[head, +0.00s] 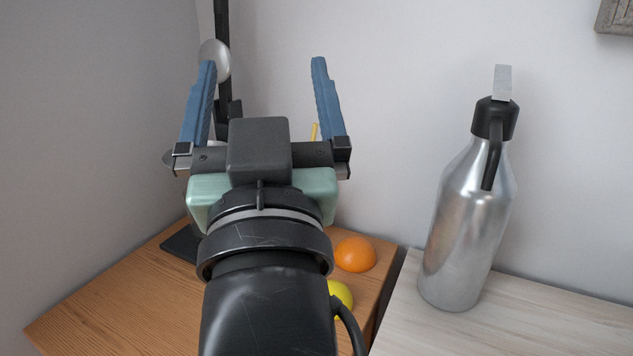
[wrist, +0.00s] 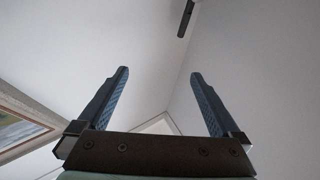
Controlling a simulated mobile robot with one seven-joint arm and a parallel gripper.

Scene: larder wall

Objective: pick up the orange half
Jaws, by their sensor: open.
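The orange half (head: 355,254) rests on the wooden surface in the head view, just right of my arm, with its rounded orange side up. My gripper (head: 264,64) is open and empty, raised in front of the wall, above and left of the orange half. Its two blue fingers are wide apart. In the wrist view my gripper (wrist: 159,75) has nothing between its fingers, and the orange half is not seen there.
A yellow fruit (head: 341,298), partly hidden by my arm, lies in front of the orange half. A tall silver bottle (head: 465,230) stands to the right on a pale surface (head: 540,325). A black stand (head: 222,60) rises behind my gripper. The wooden top (head: 120,300) is clear at left.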

